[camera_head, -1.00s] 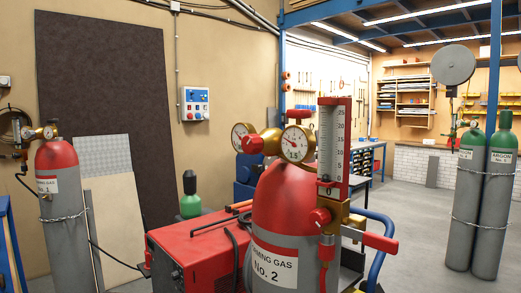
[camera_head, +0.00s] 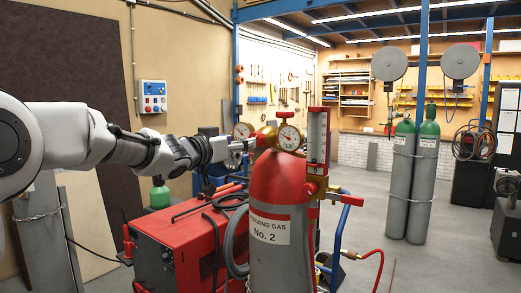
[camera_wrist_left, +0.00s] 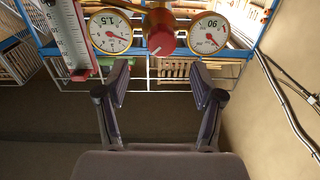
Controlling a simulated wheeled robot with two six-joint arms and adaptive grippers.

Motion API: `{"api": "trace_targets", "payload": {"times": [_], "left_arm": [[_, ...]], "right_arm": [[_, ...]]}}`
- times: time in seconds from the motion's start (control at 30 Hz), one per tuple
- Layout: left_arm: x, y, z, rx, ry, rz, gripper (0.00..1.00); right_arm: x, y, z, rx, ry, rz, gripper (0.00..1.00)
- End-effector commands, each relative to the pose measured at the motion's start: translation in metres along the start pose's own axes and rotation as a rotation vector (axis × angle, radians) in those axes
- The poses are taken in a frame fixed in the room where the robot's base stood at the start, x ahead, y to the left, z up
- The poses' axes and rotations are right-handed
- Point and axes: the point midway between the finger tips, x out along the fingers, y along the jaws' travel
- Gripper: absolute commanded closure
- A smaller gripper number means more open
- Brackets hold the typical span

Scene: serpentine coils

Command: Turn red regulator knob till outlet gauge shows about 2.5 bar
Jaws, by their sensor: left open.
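The red regulator knob (camera_wrist_left: 162,38) sits between two round dial gauges in the left wrist view, on a brass body. The left-hand gauge (camera_wrist_left: 110,31) and the right-hand gauge (camera_wrist_left: 210,33) face the camera upside down, and their needles are too small to read surely. In the head view the gauges (camera_head: 289,137) sit on top of the red and grey cylinder No. 2 (camera_head: 272,225). My left gripper (camera_wrist_left: 160,82) is open and empty, its fingers spread below the knob in the wrist picture and apart from it. In the head view the gripper (camera_head: 240,148) is at the regulator's left side. My right gripper is not in view.
A flow tube (camera_head: 317,135) stands right of the gauges, close by. A red welding machine (camera_head: 180,245) with hoses stands left of the cylinder. Green-topped cylinders (camera_head: 400,180) stand farther back. The floor between is open.

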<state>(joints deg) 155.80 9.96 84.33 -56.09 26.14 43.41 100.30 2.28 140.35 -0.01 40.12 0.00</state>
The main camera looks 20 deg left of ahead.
Motion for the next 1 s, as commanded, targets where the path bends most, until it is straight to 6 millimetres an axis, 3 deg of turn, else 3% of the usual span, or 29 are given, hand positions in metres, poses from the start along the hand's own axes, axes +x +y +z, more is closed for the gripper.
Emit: {"api": "trace_targets", "payload": {"times": [0.4,0.73,0.77,0.9,1.0], "left_arm": [[0.067,0.001,-0.003,0.001,-0.001,0.0,0.33],[0.077,0.001,0.001,-0.001,0.0,0.0,0.33],[0.077,0.001,0.001,-0.001,0.0,0.0,0.4],[0.077,0.001,0.001,-0.001,0.0,0.0,0.9],[0.077,0.001,0.001,-0.001,0.0,0.0,0.93]], "right_arm": [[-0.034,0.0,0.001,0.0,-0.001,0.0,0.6],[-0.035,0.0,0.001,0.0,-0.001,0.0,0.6],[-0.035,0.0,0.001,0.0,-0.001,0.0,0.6],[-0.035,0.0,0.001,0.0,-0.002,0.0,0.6],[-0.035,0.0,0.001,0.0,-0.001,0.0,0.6]]}}
